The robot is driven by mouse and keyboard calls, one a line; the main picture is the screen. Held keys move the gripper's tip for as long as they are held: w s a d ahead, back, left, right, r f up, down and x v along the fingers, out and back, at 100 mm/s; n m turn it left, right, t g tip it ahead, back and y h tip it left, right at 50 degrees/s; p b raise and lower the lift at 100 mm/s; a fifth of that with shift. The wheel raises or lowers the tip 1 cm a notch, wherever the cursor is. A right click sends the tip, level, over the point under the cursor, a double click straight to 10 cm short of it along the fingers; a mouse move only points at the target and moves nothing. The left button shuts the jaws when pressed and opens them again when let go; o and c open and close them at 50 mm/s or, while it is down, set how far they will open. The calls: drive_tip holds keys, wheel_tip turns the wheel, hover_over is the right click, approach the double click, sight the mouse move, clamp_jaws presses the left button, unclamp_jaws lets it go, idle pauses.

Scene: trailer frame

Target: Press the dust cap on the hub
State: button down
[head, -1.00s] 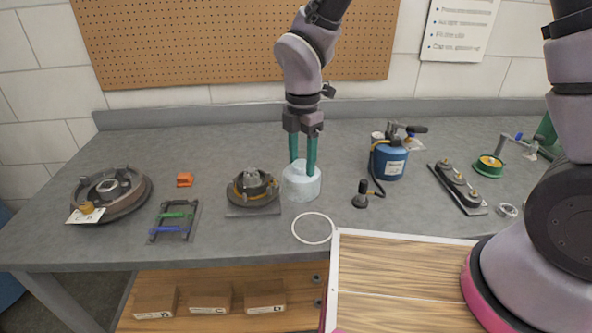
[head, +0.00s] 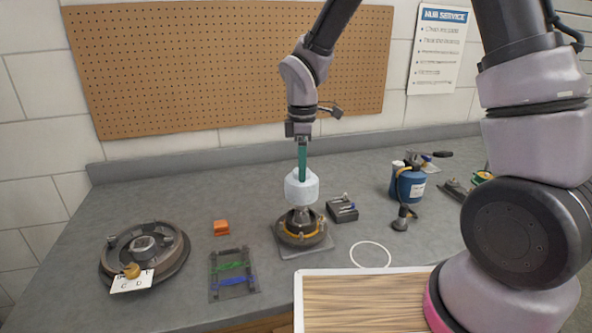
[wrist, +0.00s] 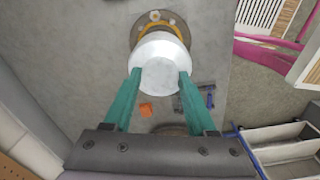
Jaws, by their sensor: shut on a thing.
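My gripper (head: 302,166) points down over the workbench, its green fingers shut on a white cylinder (head: 301,187). The cylinder also shows between the fingertips in the wrist view (wrist: 158,76). The hub (head: 302,236) is a dark round part with a yellow-orange band, lying on a grey plate just below the cylinder. A shiny metal piece (head: 299,214) shows between the cylinder and the hub; I cannot tell whether it is the dust cap or whether the cylinder touches it. In the wrist view the cylinder covers part of the hub (wrist: 160,22).
A brake drum (head: 172,262) with a tag lies at the left. An orange block (head: 221,227), a rack with green and blue bars (head: 231,275) and a small dark box (head: 342,209) lie near the hub. A blue canister (head: 411,187) and a white ring (head: 370,254) are at the right.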

drive_tip(key=shift+f, duration=3.1)
drive_tip(key=shift+f, duration=0.15)
unclamp_jaws()
drive_tip(key=shift+r, duration=3.55)
